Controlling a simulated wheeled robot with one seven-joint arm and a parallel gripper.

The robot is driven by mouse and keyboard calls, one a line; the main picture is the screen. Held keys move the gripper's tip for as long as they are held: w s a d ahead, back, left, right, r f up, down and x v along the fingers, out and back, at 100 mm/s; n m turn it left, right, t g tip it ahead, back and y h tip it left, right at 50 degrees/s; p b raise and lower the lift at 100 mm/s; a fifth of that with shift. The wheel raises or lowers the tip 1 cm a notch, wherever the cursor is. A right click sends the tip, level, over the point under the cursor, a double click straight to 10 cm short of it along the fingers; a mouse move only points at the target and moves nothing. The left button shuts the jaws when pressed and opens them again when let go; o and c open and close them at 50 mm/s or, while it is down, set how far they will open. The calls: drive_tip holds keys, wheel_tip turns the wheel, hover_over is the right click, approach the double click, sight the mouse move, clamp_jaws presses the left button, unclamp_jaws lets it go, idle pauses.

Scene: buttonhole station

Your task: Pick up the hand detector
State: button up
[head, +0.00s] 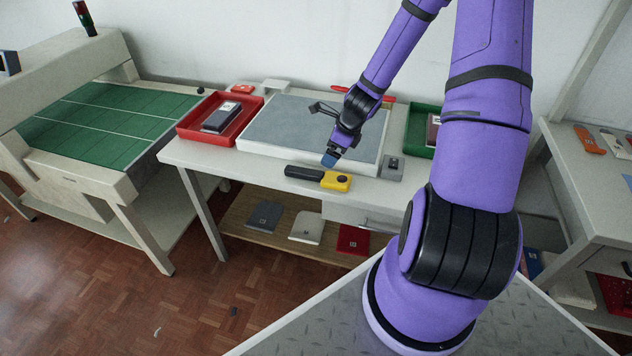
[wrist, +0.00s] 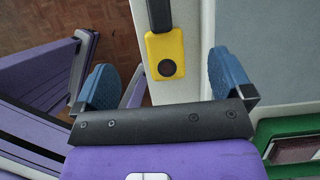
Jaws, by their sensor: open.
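The hand detector (head: 318,177) has a yellow head and a black handle. It lies along the front edge of the white table, handle to the left in the head view. In the wrist view its yellow head (wrist: 165,52) shows between the two blue fingertips, with the handle running off the top edge. My gripper (head: 330,158) is above the table, just behind the yellow head in the head view. In the wrist view my gripper (wrist: 160,78) is open, with a wide gap between its fingers and nothing held. The detector is apart from both fingers.
A grey mat (head: 300,127) in a raised white frame lies behind the detector. A red tray (head: 245,133) with a dark item stands left, a green tray (head: 420,117) right. A small grey box (head: 393,168) sits right of the detector. A green conveyor (head: 105,122) stands far left.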

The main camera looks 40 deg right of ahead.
sight(321, 173)
drive_tip(key=shift+w+a+f, duration=0.1)
drive_tip(key=shift+a+f, duration=0.1)
drive_tip(key=shift+f, duration=0.35)
drive_tip(key=shift+x, duration=2.35)
drive_tip(key=shift+d+x, duration=0.15)
drive_tip(key=shift+x, duration=0.8)
drive_tip(key=shift+d+x, duration=0.15)
drive_tip(key=shift+x, duration=0.8)
drive_tip(key=shift+a+f, duration=0.15)
drive_tip(key=shift+f, duration=0.65)
drive_tip(key=c, duration=1.1)
drive_tip(key=shift+r, duration=0.1)
